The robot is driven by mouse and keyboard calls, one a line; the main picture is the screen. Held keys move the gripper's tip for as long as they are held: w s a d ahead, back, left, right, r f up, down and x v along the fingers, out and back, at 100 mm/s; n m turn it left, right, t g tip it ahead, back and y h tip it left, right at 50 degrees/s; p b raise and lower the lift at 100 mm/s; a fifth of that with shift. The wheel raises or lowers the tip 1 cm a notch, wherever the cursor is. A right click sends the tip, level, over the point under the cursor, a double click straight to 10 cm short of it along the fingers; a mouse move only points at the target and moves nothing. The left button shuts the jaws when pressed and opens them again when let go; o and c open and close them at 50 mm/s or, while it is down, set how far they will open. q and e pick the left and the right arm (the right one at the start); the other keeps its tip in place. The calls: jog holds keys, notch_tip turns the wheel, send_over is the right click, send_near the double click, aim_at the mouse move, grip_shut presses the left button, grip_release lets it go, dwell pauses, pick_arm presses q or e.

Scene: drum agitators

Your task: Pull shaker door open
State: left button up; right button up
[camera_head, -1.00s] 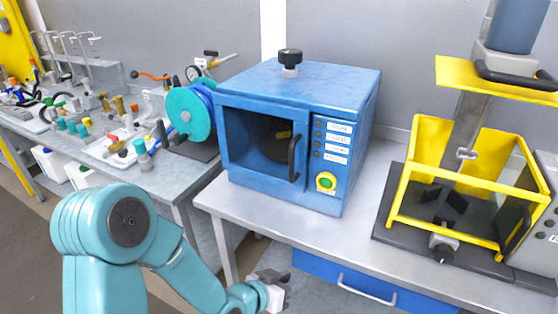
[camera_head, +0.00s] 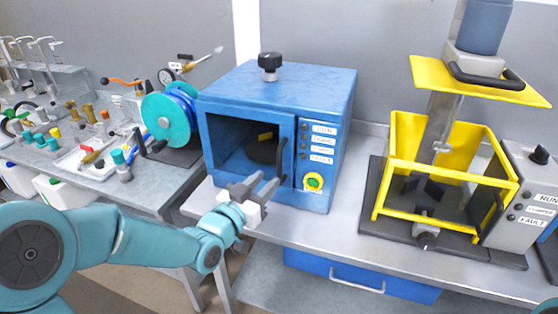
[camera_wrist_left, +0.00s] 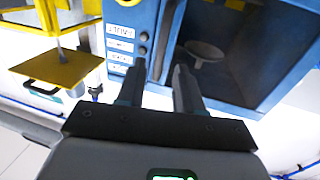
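The shaker is a blue box (camera_head: 283,82) on the grey bench, with a black knob on top. Its front door (camera_head: 205,140) has a blue frame around a dark window and looks closed. A black vertical handle (camera_head: 281,159) stands on the door's right side. My left gripper (camera_head: 256,185) is open and empty, in front of the door just below and left of the handle. In the left wrist view its two fingers (camera_wrist_left: 160,82) are spread and point at the blue front; I cannot tell whether the handle lies between them. My right gripper is out of view.
A green button (camera_head: 314,181) and labels sit right of the door. A yellow-framed machine (camera_head: 386,188) stands to the right on the bench. A teal reel (camera_head: 165,120) and small tools are on the left table. A blue drawer (camera_head: 362,282) is below.

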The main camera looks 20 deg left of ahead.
aim_at(278, 167)
pick_arm(q)
jog(key=p+x, duration=0.2)
jog(key=x, duration=0.5)
jog(key=shift+w, duration=0.35)
grip_shut()
